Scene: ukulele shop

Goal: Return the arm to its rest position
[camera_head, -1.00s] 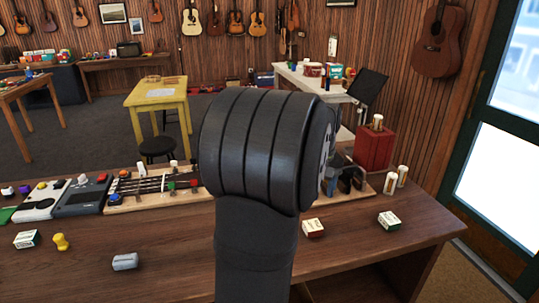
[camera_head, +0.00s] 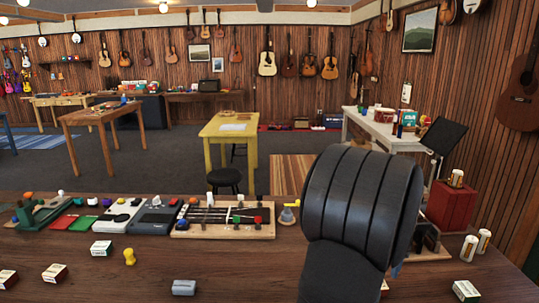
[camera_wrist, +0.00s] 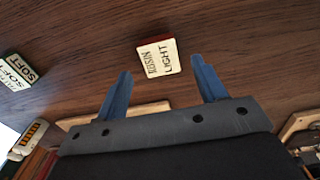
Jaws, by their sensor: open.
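My arm (camera_head: 362,215) stands upright at the right of the head view, and its dark rounded joint hides part of the workbench (camera_head: 225,270). My gripper (camera_wrist: 163,80) shows in the wrist view with two blue fingers spread apart and nothing between them. A small box marked "LIGHT ROSIN" (camera_wrist: 158,57) lies on the wood just beyond the fingertips, apart from them. In the head view most of the gripper is hidden behind my arm.
A "SOFT" box (camera_wrist: 15,72) lies at the wrist view's left.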

